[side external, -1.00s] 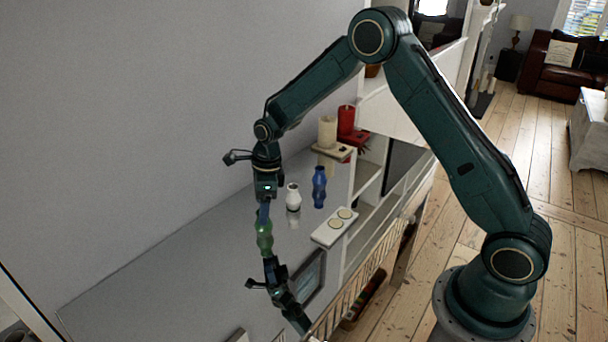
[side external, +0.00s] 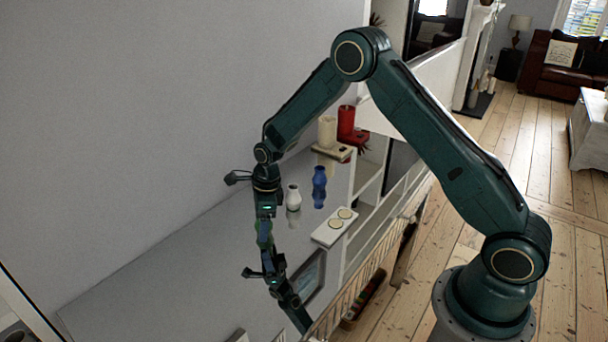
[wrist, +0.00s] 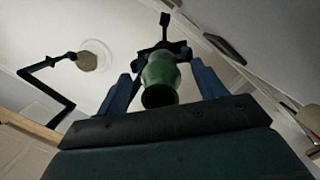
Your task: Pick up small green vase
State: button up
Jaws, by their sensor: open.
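The small green vase (wrist: 160,72) stands between the two blue fingers of my gripper (wrist: 165,82) in the wrist view, with a gap visible on each side. In the side external view my gripper (side external: 264,230) points down at the glossy grey top, and only slivers of the green vase (side external: 257,228) show behind and beside the fingers. The fingers are open and down around the vase. Whether either finger touches it cannot be told from the side view.
A white vase (side external: 293,197) and a blue vase (side external: 319,187) stand close to the right of my gripper. A white block with two round discs (side external: 335,228) lies nearer. Candles (side external: 327,132) stand farther back. The glossy top (side external: 180,285) mirrors my arm and is clear at left.

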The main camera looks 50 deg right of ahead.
dwell(0.3)
jog(key=c, duration=1.1)
jog(key=shift+r, duration=0.1)
notch_tip(320, 180, up, 20)
jog(key=shift+f, duration=0.1)
dwell(0.5)
